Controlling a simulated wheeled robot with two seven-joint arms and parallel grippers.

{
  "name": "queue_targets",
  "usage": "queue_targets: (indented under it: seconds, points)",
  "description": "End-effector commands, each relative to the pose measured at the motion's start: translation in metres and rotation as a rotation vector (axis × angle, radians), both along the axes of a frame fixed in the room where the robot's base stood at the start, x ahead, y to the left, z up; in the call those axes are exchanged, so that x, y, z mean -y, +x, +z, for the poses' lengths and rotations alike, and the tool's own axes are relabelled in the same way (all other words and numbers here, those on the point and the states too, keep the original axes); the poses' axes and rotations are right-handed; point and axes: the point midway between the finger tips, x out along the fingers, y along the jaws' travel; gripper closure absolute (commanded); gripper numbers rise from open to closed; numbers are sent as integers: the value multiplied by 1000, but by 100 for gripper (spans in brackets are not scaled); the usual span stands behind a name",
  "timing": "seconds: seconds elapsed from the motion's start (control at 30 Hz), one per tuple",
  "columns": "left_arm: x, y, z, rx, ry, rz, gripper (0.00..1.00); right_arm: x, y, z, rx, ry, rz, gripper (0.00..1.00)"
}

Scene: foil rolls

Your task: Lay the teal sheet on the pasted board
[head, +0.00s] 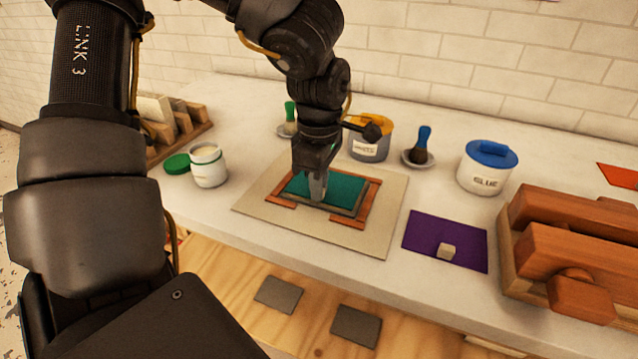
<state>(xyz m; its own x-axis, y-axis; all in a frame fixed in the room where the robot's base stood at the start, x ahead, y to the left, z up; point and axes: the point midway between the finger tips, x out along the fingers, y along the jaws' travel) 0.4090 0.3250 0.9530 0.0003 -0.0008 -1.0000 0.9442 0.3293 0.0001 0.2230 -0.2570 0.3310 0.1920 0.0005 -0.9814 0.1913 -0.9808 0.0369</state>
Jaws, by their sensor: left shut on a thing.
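The teal sheet (343,190) lies flat, or very nearly so, over a grey board (347,211) whose edge shows along the front and right. I cannot tell whether the sheet touches the board, and no paste is visible on the covered face. A reddish wooden corner frame (370,200) surrounds the board on a beige base (385,232). My left gripper (317,192) points down over the sheet's front part, shut on the sheet. Its fingers hide the spot they grip. My right gripper is not in view.
A purple sheet (425,238) with a small pale block lies right of the base. A glue pot (487,170), an orange-topped pot (370,146), brushes and an open white jar (208,168) stand around. A wooden press (575,245) fills the right. Two grey boards (279,294) lie lower down.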

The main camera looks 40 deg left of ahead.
Motion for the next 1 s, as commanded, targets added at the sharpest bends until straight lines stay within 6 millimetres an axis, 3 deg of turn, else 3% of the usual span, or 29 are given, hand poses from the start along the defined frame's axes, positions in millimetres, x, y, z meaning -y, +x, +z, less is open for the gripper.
queue_targets:
  seconds: [1.0]
  points:
    - [0, 0, -2, 0, 0, 0, 100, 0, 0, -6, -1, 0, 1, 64]
